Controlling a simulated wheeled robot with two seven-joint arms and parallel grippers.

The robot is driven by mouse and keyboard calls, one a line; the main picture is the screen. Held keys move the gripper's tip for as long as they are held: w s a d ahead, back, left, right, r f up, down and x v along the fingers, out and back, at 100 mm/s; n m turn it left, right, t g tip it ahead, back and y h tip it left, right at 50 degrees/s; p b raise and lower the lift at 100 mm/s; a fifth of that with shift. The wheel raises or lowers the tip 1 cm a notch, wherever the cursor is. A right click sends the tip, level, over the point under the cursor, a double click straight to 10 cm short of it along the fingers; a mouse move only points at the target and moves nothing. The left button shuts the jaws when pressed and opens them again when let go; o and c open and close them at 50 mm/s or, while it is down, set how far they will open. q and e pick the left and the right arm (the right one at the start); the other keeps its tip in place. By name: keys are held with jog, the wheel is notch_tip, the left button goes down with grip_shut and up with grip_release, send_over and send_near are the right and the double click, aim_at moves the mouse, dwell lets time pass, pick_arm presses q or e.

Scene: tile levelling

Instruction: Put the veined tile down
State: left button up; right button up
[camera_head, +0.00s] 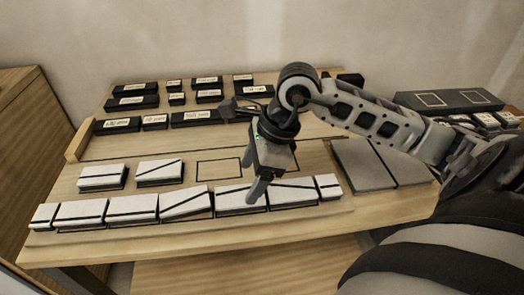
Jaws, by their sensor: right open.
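Several white tiles with dark veins lie on the wooden table (190,232). A front row runs across it, including a veined tile (228,201) beside and partly behind my right gripper (254,178). Another veined tile (291,194) is just right of the fingers. Two more, a left one (101,178) and a right one (159,172), lie behind the row. I cannot tell which one the task means. My right gripper points down, open, with no tile visible between its fingers. Whether it touches the tile below is unclear. My left gripper is not in view.
An empty outlined rectangle (219,170) lies behind the front row. Black labelled blocks (133,103) stand at the back. Grey slabs (362,166) lie at the right, and a dark tray (450,101) stands farther right. A wooden cabinet (30,130) is at the left.

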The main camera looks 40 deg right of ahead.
jog(key=v, duration=0.6)
jog(key=shift+r, duration=0.4)
jog(key=shift+s+d, duration=0.1)
